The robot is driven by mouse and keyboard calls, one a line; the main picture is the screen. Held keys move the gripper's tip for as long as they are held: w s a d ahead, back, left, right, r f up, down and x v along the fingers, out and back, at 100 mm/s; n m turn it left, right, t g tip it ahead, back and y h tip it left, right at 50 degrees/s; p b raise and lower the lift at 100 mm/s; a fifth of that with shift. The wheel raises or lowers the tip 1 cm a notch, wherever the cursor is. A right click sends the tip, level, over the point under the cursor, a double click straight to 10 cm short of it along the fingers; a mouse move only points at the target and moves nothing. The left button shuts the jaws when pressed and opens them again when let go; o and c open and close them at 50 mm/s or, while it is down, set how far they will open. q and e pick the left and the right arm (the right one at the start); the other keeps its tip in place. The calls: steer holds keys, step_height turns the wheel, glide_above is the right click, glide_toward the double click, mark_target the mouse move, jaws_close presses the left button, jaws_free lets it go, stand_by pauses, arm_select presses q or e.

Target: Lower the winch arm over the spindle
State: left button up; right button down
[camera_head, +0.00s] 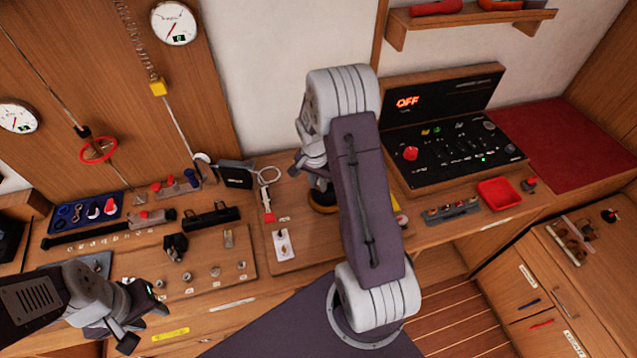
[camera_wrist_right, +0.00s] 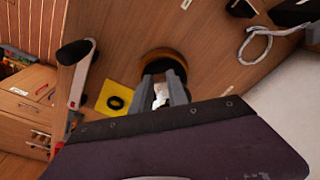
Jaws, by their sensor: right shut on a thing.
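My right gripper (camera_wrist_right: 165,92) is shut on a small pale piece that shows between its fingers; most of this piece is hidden. Just beyond the fingertips is a dark round drum (camera_wrist_right: 163,62) with a brass-coloured rim, which also shows partly behind my right arm in the head view (camera_head: 322,202). A silver and red lever with a black knob (camera_wrist_right: 80,75) stands left of the gripper in the wrist view. I cannot tell for sure which part is the winch arm or the spindle. My left gripper (camera_head: 139,325) looks open and empty over the front left of the bench.
A yellow pad (camera_wrist_right: 104,93) with a black ring lies between lever and drum. The control panel (camera_head: 455,140) reads OFF. A red tray (camera_head: 499,193) sits to the right. Tools crowd the left bench.

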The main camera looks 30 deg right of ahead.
steer(key=shift+f+b, duration=0.65)
steer(key=shift+f, duration=0.2)
steer(key=c, duration=1.5)
jaws_free()
steer(key=shift+o, duration=0.2)
steer(key=o, duration=0.6)
step_height(320, 180, up, 5)
steer(key=p, duration=0.4)
steer(key=shift+r, duration=0.15)
